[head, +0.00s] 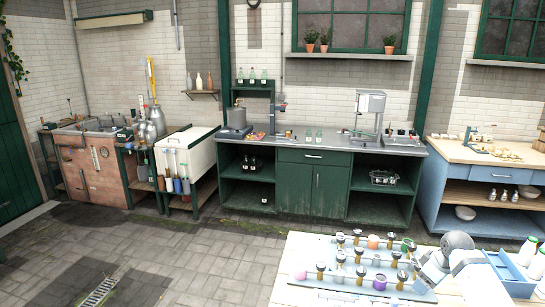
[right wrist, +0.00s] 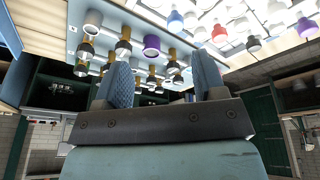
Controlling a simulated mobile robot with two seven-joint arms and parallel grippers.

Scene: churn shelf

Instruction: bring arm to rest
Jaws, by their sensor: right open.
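My right arm comes in at the lower right of the head view, and its right gripper (head: 427,272) is at the right end of a pale tray (head: 335,287) on the near table. In the right wrist view the gripper (right wrist: 162,88) shows two blue ribbed fingers standing wide apart, with nothing between them. That view is upside down, with the tray and its pieces along the top. Whether the fingers touch any piece cannot be told. My left gripper is in neither view.
Several gold-and-black pieces, a purple cup (head: 380,282) and an orange ball (head: 373,242) stand on the tray. A blue crate (head: 512,276) and white bottles (head: 527,250) are right of my arm. A green counter (head: 312,185) stands behind.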

